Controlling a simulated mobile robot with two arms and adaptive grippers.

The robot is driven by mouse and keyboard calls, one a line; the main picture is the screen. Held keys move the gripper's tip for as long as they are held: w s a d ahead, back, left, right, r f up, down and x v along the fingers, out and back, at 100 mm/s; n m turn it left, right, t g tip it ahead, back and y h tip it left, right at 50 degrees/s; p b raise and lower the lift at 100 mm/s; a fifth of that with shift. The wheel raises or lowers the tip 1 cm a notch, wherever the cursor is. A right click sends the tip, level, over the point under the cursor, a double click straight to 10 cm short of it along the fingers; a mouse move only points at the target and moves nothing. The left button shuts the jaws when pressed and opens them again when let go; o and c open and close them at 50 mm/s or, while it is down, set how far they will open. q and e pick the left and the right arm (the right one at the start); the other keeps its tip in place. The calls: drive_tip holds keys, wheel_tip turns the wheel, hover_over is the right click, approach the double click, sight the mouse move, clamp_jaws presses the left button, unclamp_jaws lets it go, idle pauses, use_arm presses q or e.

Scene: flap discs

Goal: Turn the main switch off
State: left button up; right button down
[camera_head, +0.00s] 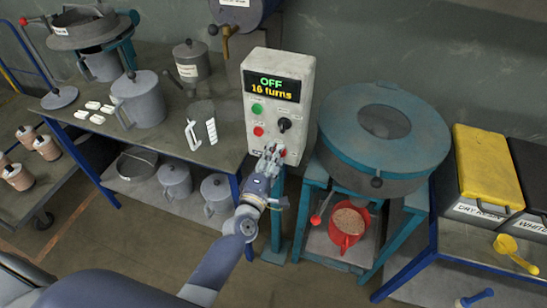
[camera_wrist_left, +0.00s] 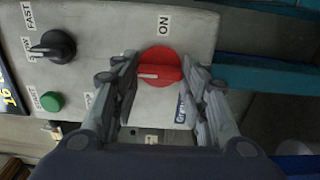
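The control box (camera_head: 277,95) stands upright in the middle of the head view. Its display (camera_head: 272,86) reads "OFF" and "16 turns". The red rotary main switch (camera_wrist_left: 160,66) shows in the wrist view, with an "ON" label (camera_wrist_left: 164,24) beside it. The switch's white mark lies on its left side in that view, not towards "ON". My left gripper (camera_head: 270,157) is at the box's lower front; its open fingers (camera_wrist_left: 160,75) stand on either side of the switch, with gaps visible. It mostly hides the switch in the head view. My right gripper is not in view.
A black knob (camera_head: 284,124), a green button (camera_head: 257,109) and a red button (camera_head: 258,131) sit above the switch. A blue-green round machine (camera_head: 336,135) stands close on the right. A grey workbench (camera_head: 178,140) with cans is on the left.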

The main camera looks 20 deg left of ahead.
use_arm(q)
drive_tip(key=shift+o, duration=1)
drive_tip(key=shift+s, duration=0.1)
drive_tip(key=s, duration=1.2)
drive_tip(key=shift+a, duration=0.2)
drive_tip(key=shift+w+f, duration=0.1)
drive_tip(key=s+f+m+g, duration=0.3)
drive_tip(key=s+f+m, duration=0.1)
drive_tip(key=f, duration=0.7)
drive_tip(key=s+d+f+m+g+h, duration=0.1)
drive_tip(key=s+f+m+g, duration=0.3)
drive_tip(key=f, duration=0.6)
drive_tip(key=s+f+m+g, duration=0.25)
drive_tip(key=s+f, duration=0.25)
drive_tip(key=f, duration=0.6)
drive_tip(key=s+a+f+m+g, duration=0.2)
drive_tip(key=s+f, duration=0.3)
drive_tip(key=s, duration=0.3)
drive_tip(key=s+a+f+m+g+y, duration=0.1)
drive_tip(key=s+a+f+m+g, duration=0.1)
drive_tip(key=s, duration=0.7)
drive_tip(key=s+a+f+m+g, duration=0.2)
drive_tip(key=s+f+m, duration=0.3)
drive_tip(key=s+f, duration=0.3)
drive_tip(key=shift+s+a+f+m+g+y, duration=0.25)
drive_tip(key=shift+s+m+g+y, duration=0.1)
drive_tip(key=shift+s+g, duration=0.35)
